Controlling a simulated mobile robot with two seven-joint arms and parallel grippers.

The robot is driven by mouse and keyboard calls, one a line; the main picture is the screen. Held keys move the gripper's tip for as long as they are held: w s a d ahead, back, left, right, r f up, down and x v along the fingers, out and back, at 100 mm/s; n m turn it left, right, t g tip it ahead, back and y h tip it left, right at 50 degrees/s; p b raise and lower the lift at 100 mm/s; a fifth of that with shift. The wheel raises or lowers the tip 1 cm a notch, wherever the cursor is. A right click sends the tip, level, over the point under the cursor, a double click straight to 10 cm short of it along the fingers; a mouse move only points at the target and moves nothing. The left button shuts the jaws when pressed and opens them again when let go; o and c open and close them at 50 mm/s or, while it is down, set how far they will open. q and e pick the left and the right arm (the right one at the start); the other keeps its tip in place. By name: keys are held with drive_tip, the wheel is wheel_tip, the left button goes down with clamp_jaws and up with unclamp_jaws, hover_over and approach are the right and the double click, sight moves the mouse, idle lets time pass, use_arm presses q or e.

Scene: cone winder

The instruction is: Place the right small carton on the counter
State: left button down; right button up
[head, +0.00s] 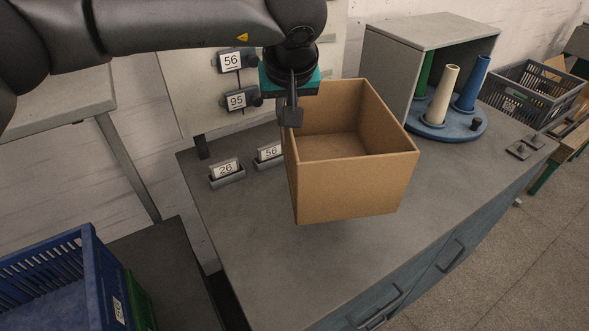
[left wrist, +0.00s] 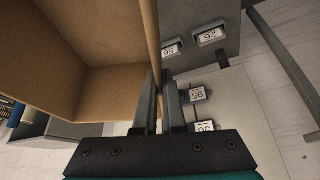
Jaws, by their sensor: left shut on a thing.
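The small carton (head: 350,188) is an open, empty brown box. In the head view it is over the grey counter (head: 265,245), tilted slightly, and looks raised above the top. My left gripper (head: 291,112) is shut on its left wall near the rim. In the left wrist view the two fingers (left wrist: 159,105) pinch the wall of the carton (left wrist: 100,45). The counter below the carton is partly hidden by it. My right gripper is not in view.
Number cards 26 (head: 226,170) and 56 (head: 269,152) stand left of the carton. A blue round tray (head: 450,129) with cones and a grey open cabinet (head: 400,40) stand behind right. The counter front is clear. A blue crate (head: 65,275) is at lower left.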

sight(290, 150)
use_arm(q)
wheel_tip(290, 150, down, 14)
drive_tip(key=shift+b, duration=0.4)
drive_tip(key=shift+f, duration=0.1)
drive_tip(key=c, duration=1.4)
unclamp_jaws()
drive_tip(key=shift+c, duration=0.2)
drive_tip(key=o, duration=0.4)
drive_tip(key=shift+o, duration=0.2)
drive_tip(key=shift+s+r, duration=0.1)
drive_tip(key=shift+r, duration=0.4)
drive_tip(key=v, duration=1.1)
drive_tip(key=shift+s+d, duration=0.1)
drive_tip(key=shift+s, duration=0.05)
